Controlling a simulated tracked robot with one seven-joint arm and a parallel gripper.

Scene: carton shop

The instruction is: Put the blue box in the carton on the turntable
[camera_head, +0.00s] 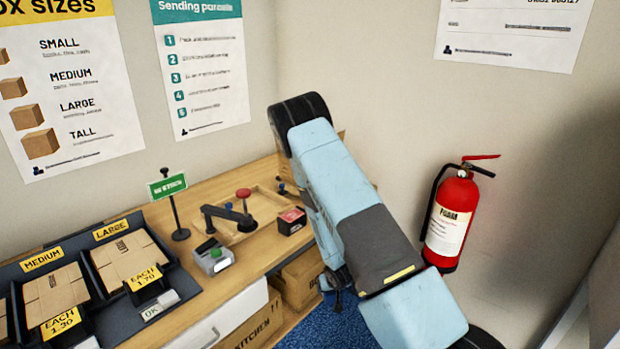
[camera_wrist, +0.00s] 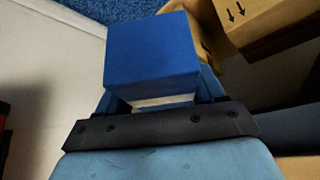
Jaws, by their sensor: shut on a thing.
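The blue box (camera_wrist: 150,55) shows large in the wrist view, held between the fingers of my gripper (camera_wrist: 165,100). My gripper is shut on it. A strip of blue carpet shows behind the box. In the head view my arm reaches down past the right end of the counter; the gripper and the blue box are mostly hidden there behind the arm. No turntable with an open carton on it can be made out in either view.
The wooden counter (camera_head: 175,308) holds flat cartons in trays (camera_head: 125,262), a green sign (camera_head: 167,186), a small grey device (camera_head: 213,257) and a red-topped black box (camera_head: 292,220). Brown cartons (camera_head: 300,278) stand under it. A fire extinguisher (camera_head: 452,220) hangs on the right wall.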

